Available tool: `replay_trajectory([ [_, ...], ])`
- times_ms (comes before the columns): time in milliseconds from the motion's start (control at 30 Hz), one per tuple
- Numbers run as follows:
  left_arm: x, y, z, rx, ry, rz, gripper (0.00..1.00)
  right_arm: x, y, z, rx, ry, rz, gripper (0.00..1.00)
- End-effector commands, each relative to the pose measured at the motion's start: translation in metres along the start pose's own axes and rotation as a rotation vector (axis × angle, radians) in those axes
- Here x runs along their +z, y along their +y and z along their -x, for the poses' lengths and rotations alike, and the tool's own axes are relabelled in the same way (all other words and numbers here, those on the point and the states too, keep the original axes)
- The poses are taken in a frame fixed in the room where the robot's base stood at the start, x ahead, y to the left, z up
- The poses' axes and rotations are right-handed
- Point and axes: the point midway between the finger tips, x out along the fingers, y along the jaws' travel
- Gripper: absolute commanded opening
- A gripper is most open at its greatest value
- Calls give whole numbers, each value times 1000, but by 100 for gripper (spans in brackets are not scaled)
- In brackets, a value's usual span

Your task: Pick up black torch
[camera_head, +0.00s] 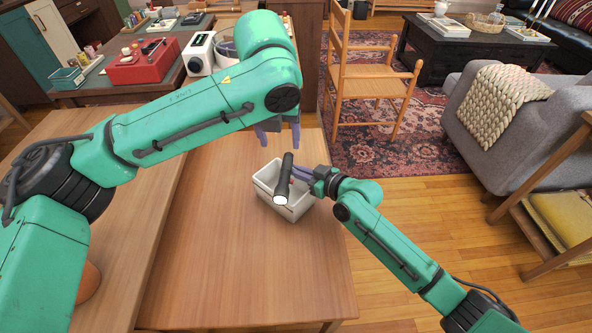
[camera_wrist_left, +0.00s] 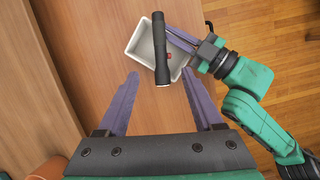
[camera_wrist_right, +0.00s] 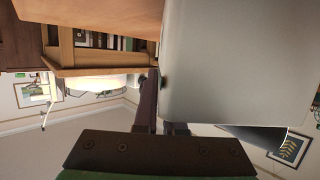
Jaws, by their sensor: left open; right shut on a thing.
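The black torch (camera_head: 284,178) is at the white bin (camera_head: 263,184) on the wooden table, with its pale lens end toward me. It also shows in the left wrist view (camera_wrist_left: 160,45), slanted across the bin (camera_wrist_left: 140,42), with a small red spot beside it. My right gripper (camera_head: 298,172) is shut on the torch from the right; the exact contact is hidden. My left gripper (camera_head: 279,138) is open and empty above the far side of the bin, fingers pointing down. In the right wrist view a large pale grey surface (camera_wrist_right: 235,65) hides most of the grip.
The wooden table (camera_head: 220,265) is bare around the bin. Behind it a counter holds a red box (camera_head: 143,62) and a white appliance (camera_head: 199,52). A wooden chair (camera_head: 365,75) and a grey sofa (camera_head: 480,140) stand beyond. A terracotta pot (camera_wrist_left: 48,170) is at the lower left.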

Motion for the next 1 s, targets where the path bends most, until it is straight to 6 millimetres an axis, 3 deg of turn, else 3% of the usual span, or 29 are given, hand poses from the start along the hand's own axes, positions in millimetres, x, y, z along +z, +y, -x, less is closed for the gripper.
replay_trajectory([
  [67,0,0,0,0,0,0,68,0,0,0,0,1,0,0],
  [167,0,0,-2,-5,0,3,49,0,0,0,0,1,0,0],
  [267,0,0,-14,-55,-9,42,49,0,0,0,0,1,0,0],
  [467,4,13,-71,-318,-109,300,49,0,0,0,0,2,0,0],
  [667,-8,52,-110,-548,-283,554,49,0,0,0,0,1,0,0],
  [833,-39,78,-113,-693,-417,629,49,0,0,0,0,1,0,0],
  [1000,-68,77,-101,-801,-473,599,49,0,0,0,0,1,0,0],
])
